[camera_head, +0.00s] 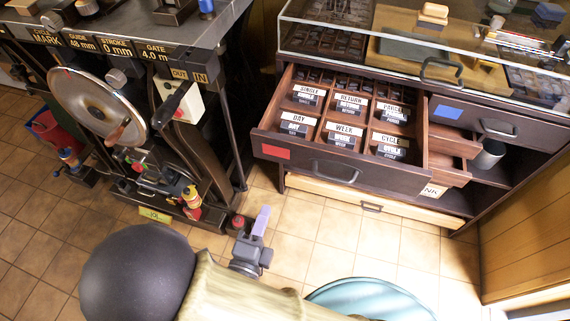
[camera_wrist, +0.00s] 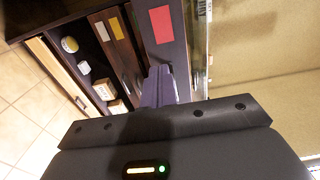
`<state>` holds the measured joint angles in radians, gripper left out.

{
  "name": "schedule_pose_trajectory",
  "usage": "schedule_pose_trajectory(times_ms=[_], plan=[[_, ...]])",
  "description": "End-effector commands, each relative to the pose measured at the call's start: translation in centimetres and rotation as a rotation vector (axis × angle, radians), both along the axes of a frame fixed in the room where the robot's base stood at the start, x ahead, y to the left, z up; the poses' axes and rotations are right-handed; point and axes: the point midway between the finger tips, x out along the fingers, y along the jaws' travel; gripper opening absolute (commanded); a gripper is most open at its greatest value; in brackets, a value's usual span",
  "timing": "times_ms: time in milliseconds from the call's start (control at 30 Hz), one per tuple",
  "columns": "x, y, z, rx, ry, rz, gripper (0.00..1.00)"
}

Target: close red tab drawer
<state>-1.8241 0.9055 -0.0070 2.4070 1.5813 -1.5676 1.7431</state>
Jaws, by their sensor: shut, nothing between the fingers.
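The red tab drawer (camera_head: 310,172) is pulled out of the dark cabinet, with a red tab (camera_head: 275,151) at the left of its front and a bar handle (camera_head: 335,171) in the middle. It holds several labelled compartments such as "DAY" and "WEEK". My gripper (camera_head: 262,219) is shut and empty, below and left of the drawer front in the head view, apart from it there. In the wrist view the purple fingers (camera_wrist: 158,86) point toward the dark front below the red tab (camera_wrist: 161,24). Whether they touch it I cannot tell.
A blue-tab drawer (camera_head: 460,115) is at the right, beside small open wooden trays (camera_head: 447,158). A glass case (camera_head: 430,50) tops the cabinet. A press with a handwheel (camera_head: 97,104) stands at the left. A round teal seat (camera_head: 370,300) is at the bottom. Tiled floor lies between.

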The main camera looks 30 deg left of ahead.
Motion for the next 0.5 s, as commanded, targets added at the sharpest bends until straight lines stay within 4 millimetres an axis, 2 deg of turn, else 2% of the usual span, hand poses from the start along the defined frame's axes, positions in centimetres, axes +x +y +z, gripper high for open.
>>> schedule_pose_trajectory(times_ms=[267, 367, 500], plan=[[0.3, 0.1, 0.0, -0.001, 0.003, 0.001, 0.0], [1.0, 0.3, 0.0, 0.0, 0.002, -0.001, 0.0], [3.0, 0.6, 0.1, -0.001, 0.002, -0.004, 0.0]])
